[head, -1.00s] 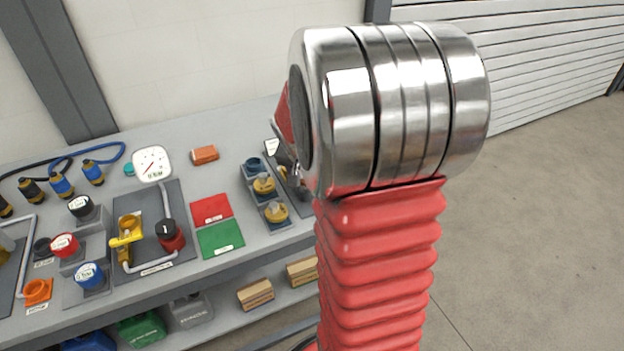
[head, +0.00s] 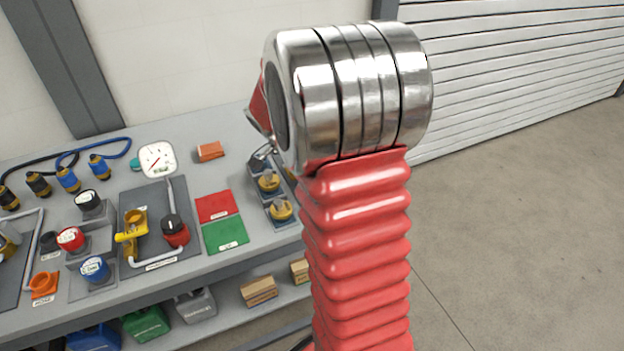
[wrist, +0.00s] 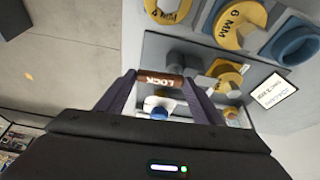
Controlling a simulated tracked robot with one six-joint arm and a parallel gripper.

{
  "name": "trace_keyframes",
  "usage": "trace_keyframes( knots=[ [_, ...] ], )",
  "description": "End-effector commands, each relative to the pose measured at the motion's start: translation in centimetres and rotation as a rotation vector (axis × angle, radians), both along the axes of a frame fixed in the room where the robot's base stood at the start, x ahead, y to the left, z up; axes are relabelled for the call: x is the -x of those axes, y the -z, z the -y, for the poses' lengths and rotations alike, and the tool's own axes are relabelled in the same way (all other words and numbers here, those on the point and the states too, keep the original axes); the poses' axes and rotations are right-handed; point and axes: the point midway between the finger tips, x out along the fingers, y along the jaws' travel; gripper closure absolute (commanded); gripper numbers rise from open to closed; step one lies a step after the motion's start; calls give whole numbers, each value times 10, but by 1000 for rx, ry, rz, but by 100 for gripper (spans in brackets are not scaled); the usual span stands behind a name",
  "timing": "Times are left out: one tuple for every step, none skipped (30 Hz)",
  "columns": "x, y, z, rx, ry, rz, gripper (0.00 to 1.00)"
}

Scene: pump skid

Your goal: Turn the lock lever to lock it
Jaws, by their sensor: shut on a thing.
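The lock lever (wrist: 163,84) shows in the wrist view as a brown bar marked "LOCK". It lies crosswise between the two dark fingers of my gripper (wrist: 161,88), which are shut on it. Grey and yellow parts stand right beside and beyond the bar, above a grey plate (wrist: 205,58). In the head view, my own arm hides the lever and my fingers; only a small metal part of the wrist area shows at the arm's left edge.
Yellow rings (wrist: 240,25), one marked "6 MM", and a blue ring (wrist: 297,42) stand close by. A white label (wrist: 274,91) is at the right. On the bench are a gauge (head: 157,160), red (head: 216,207) and green (head: 225,235) mats, and an orange block (head: 210,151). Floor at right is clear.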

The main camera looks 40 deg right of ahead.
Motion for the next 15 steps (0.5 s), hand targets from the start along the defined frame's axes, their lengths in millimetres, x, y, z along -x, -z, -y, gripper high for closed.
trace_keyframes(
  knots=[
    [-2,0,-2,-1,22,3,61],
    [-2,0,-2,-2,34,2,61],
    [-3,0,-2,-2,51,3,61],
    [-3,0,-3,-2,60,4,61],
    [-3,0,-3,-2,69,4,61],
    [-3,0,-3,-2,79,4,61],
    [-3,0,-3,-2,85,4,61],
    [-3,0,-3,-2,90,3,61],
    [-3,0,-3,-2,94,3,61],
    [-3,0,-3,-3,98,2,61],
    [-3,0,-3,-3,100,3,61],
    [-3,0,-3,-3,101,3,61],
    [-3,0,-4,-3,102,3,61],
    [-3,0,-4,-3,102,3,61],
    [-3,0,-4,-3,103,3,61]
  ],
)
